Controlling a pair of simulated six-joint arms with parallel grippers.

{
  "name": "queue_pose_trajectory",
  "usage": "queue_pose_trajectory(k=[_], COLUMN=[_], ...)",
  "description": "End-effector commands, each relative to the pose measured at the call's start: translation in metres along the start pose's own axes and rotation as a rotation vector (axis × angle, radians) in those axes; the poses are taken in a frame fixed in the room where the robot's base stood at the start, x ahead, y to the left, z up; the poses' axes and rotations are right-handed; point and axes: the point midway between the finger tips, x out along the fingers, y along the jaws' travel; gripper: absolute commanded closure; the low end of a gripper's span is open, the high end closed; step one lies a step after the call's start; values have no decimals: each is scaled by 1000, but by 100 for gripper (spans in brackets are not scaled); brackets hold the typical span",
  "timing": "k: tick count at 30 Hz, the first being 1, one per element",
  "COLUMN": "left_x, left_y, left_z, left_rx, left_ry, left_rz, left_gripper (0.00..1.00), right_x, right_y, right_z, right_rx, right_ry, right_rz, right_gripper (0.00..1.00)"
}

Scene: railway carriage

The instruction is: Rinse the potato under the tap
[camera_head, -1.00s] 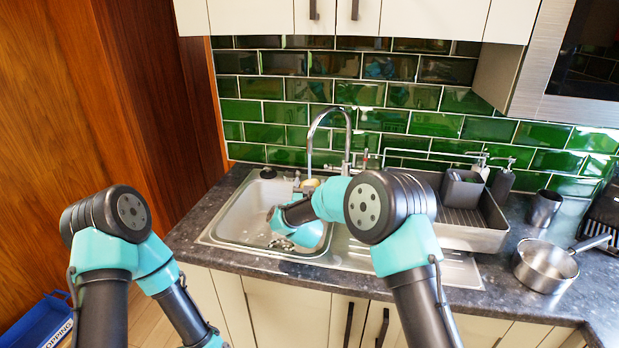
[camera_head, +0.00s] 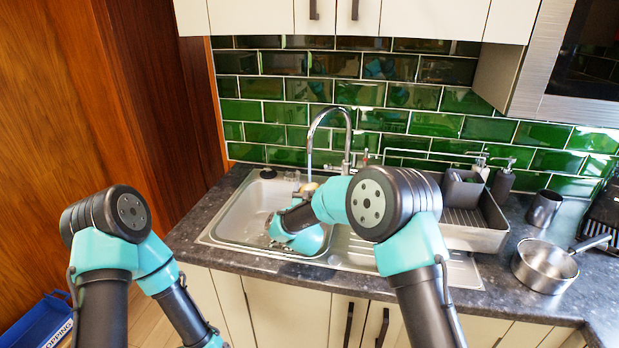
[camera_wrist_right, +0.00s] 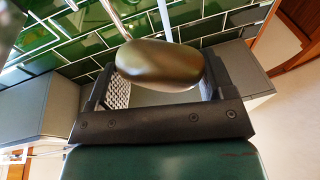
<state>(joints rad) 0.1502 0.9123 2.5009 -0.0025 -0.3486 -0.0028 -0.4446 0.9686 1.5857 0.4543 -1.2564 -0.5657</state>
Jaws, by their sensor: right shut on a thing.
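The potato (camera_head: 311,187) is a small yellowish shape below the tap in the head view, partly hidden by my right arm. In the right wrist view the potato (camera_wrist_right: 158,66) is brown and smooth, held between the two fingers. My right gripper (camera_wrist_right: 157,75) is shut on it; in the head view this gripper (camera_head: 304,191) is mostly hidden over the sink. The chrome tap (camera_head: 331,112) arches over the sink. A thin stream of water (camera_head: 309,163) falls from its spout and appears to reach the potato. My left gripper is out of view.
The steel sink (camera_head: 232,222) lies under my right wrist. A grey dish rack (camera_head: 470,238) stands right of it, with a steel cup (camera_head: 544,207) and a saucepan (camera_head: 541,268) further right. A blue crate (camera_head: 38,326) is low at left.

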Motion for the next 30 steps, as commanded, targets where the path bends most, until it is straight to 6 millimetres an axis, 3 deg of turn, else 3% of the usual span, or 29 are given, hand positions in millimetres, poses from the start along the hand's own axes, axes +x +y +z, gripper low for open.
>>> queue_pose_trajectory(k=[30], left_x=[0], left_y=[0], left_z=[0], left_rx=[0], left_ry=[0], left_rz=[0], left_gripper=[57], right_x=[-43], right_y=[2], right_z=[-40], right_rx=[0], right_ry=[1], right_rz=[0], right_gripper=[50])
